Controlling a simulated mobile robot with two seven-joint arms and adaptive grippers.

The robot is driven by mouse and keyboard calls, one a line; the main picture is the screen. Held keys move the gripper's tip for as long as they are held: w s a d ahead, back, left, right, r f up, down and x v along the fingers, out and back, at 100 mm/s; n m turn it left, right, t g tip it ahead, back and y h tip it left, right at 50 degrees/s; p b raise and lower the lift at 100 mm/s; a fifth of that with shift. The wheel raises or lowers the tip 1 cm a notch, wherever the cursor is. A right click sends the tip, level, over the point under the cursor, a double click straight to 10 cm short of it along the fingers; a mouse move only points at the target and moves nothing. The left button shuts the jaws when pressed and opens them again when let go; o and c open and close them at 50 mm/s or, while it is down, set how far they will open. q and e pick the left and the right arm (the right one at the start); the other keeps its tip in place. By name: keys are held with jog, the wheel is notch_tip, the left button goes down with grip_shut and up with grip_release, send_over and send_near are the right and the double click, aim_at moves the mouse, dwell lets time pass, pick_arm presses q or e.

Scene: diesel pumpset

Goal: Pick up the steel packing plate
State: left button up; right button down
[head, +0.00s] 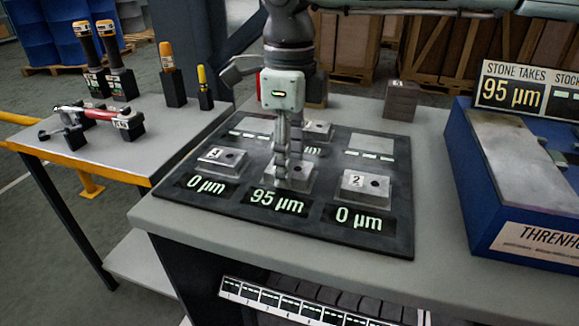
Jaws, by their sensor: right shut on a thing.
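My right gripper (283,165) comes down from above onto the middle front position of the dark mat. It is shut on a grey steel piece (302,180), which I take to be the steel packing plate. The fingers cover part of it, and I cannot tell whether it is clear of the mat. The label in front of it reads 95 µm. Similar steel blocks sit on either side, one at the left (222,160) and one marked 2 at the right (366,186), each labelled 0 µm. My left gripper is not in view.
The dark mat (300,229) lies on a grey bench. A blue box (490,205) with a grey slab on top stands at the right, beside a sign (514,92) reading 95 µm. A grey block (401,100) stands behind the mat. A side table (95,150) at the left holds tools.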

jog(key=shift+r, duration=0.1)
jog(key=shift+r, duration=0.55)
jog(key=r, duration=0.1)
jog(key=a+r, duration=0.1)
jog(key=r, duration=0.1)
jog(key=shift+s+a+r+b, duration=0.15)
jog(key=shift+a+r+b, duration=0.1)
jog(key=shift+b, duration=0.1)
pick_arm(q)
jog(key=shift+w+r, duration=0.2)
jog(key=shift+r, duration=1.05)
pick_arm(e)
jog(key=s+a+r, duration=0.2)
jog(key=a+r, duration=0.4)
jog(key=a, duration=0.4)
jog(key=shift+r, duration=0.15)
